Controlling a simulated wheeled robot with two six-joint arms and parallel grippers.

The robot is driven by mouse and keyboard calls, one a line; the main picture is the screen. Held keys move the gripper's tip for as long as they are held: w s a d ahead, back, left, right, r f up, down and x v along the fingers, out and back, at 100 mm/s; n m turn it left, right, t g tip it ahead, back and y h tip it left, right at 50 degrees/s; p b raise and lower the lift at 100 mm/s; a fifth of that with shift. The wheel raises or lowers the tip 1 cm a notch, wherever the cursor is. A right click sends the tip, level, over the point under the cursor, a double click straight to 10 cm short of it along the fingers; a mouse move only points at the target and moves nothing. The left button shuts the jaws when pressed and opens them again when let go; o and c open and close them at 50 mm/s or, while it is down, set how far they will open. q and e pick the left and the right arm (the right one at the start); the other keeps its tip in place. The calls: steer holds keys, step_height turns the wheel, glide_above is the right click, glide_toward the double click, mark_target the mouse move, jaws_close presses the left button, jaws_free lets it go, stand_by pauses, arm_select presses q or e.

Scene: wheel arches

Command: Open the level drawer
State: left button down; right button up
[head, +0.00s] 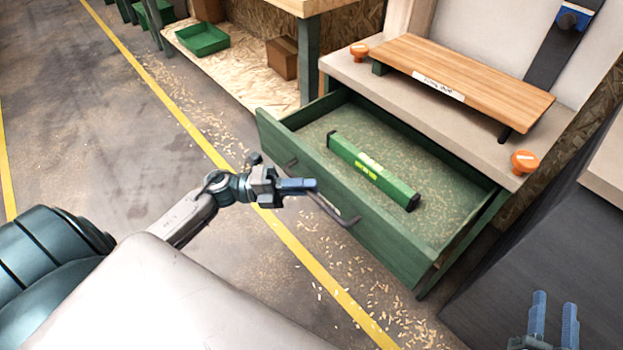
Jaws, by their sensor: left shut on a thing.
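The green drawer (385,243) is pulled well out from under the workbench. A green spirit level (372,170) with black ends lies inside it on the drawer floor. The dark bar handle (335,212) runs along the drawer front. My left gripper (312,185) is at the left part of this handle and is shut on it; its fingers hide part of the bar. My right gripper (553,318) is at the bottom right corner, away from the drawer. Its two blue fingers stand apart with nothing between them.
A wooden board (465,78) stands on the bench top, between two orange knobs (525,162). A low shelf with a green tray (202,38) and a cardboard box (283,57) is behind. A dark grey cabinet side (560,245) stands at right. The floor before the drawer is clear except for shavings.

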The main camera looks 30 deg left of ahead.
arm_select(q)
steer(key=c, duration=1.5)
jaws_free()
steer(key=shift+o, duration=0.2)
steer(key=shift+a, duration=0.1)
